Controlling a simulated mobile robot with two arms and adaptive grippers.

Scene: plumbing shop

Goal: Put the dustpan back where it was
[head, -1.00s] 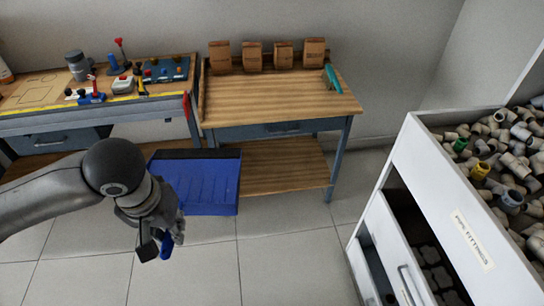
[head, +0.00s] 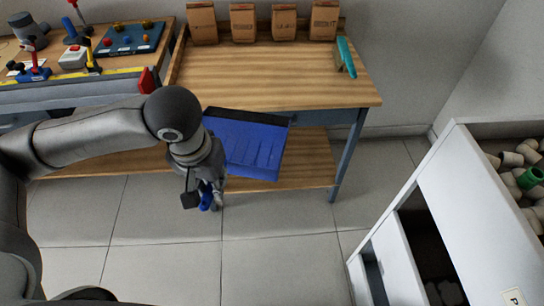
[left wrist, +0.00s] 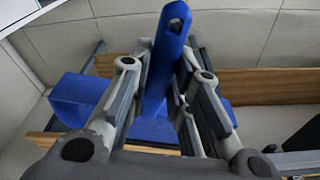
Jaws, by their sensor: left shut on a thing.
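The blue dustpan (head: 240,150) hangs in the air in front of the wooden workbench (head: 270,78), its pan overlapping the bench's lower shelf in the head view. My left gripper (head: 212,196) is shut on the dustpan's handle. In the left wrist view, the blue handle (left wrist: 170,45) stands between the fingers of the left gripper (left wrist: 168,85), and parts of the pan (left wrist: 80,95) show behind them. My right gripper is not in view.
Several brown paper bags (head: 243,22) line the bench's back edge. A teal tool (head: 346,57) lies at its right end. A tool-covered bench (head: 80,80) adjoins on the left. A white fittings cabinet (head: 450,200) stands right. The lower shelf (head: 305,160) shows bare space.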

